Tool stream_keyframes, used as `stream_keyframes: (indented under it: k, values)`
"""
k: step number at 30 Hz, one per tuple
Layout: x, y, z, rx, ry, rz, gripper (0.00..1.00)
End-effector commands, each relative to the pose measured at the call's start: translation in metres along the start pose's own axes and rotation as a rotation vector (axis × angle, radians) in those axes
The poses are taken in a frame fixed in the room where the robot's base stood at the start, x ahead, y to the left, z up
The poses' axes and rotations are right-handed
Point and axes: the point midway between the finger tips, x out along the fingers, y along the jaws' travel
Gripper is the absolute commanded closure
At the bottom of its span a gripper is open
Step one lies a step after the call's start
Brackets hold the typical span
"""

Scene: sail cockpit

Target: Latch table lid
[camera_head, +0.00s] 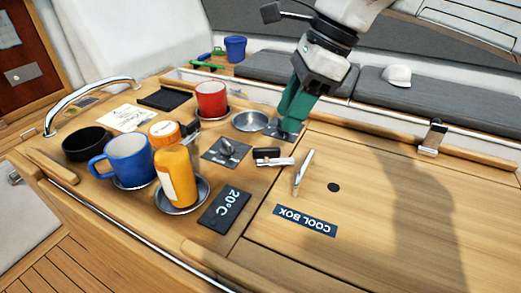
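The wooden table lid (390,215), with a "COOL BOX" label (305,220), lies flat and looks closed. A metal lever (303,172) stands up at a slant near its left edge. A black-and-silver latch-like fitting (272,158) sits just left of the lever. A metal clasp (432,138) is on the far rail at the right. My gripper (287,125), with green fingers, points down behind the black-and-silver fitting, over a small dark mat. The fingers overlap in this view, so their gap is unclear. I see nothing between them. Whether the tips touch anything is unclear.
Left of the lid stand a red mug (211,99), a blue mug (128,158), an orange bottle (177,178), a black bowl (87,144) and a metal dish (250,121). A blue cup (235,48) is farther back. The lid's right part is clear.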

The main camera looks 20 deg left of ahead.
Motion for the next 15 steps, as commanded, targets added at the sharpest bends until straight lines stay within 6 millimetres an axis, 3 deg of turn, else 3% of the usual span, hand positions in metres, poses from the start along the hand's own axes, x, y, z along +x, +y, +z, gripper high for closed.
stream_keyframes:
  k: [9, 15]
  values:
    - [0.059, 0.001, 0.002, -0.003, -0.003, 0.003, 0.6]
    - [0.085, 0.001, 0.003, -0.003, -0.004, 0.002, 0.6]
